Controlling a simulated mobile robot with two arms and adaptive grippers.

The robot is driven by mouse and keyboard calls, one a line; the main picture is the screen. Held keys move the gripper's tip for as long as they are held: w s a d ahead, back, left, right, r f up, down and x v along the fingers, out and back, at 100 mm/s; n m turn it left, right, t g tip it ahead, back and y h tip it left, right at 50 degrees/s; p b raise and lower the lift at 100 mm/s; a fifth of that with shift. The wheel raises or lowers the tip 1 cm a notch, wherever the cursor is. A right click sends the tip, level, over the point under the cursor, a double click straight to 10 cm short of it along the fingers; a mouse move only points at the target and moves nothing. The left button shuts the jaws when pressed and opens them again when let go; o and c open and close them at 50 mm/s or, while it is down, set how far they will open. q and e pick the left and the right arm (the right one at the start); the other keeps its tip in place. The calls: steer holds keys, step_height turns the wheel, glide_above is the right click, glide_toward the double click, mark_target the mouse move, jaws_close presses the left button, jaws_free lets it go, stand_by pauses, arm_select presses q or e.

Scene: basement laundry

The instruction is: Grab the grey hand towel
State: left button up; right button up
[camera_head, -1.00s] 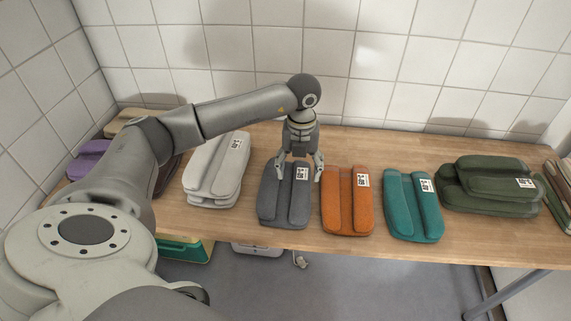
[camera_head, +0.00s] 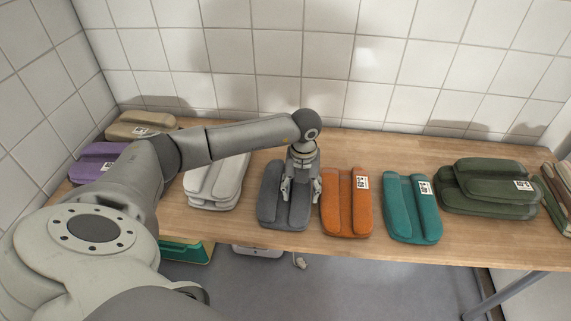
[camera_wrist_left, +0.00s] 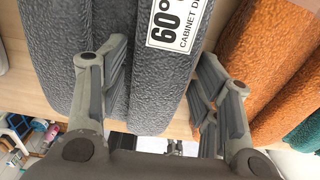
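The grey hand towel (camera_head: 271,202) lies folded on the wooden table, between a light grey towel and an orange one. In the left wrist view it fills the upper middle (camera_wrist_left: 152,100), with a white label reading "60°". My left gripper (camera_head: 301,197) is open and low over the towel's right half. In the wrist view its two fingers (camera_wrist_left: 160,100) are apart, one over the grey towel and the other by its edge next to the orange towel. Whether the fingers touch the cloth I cannot tell. My right gripper is not in view.
On the wooden table (camera_head: 400,252) stand the light grey towels (camera_head: 215,188), the orange towel (camera_head: 347,203) close on the right, a teal towel (camera_head: 412,207) and dark green towels (camera_head: 490,188). Purple (camera_head: 95,163) and beige (camera_head: 140,125) towels lie at the left. A tiled wall is behind.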

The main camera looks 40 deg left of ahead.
arm_select(q)
steer(key=c, duration=0.9)
steer(key=shift+c, duration=0.2)
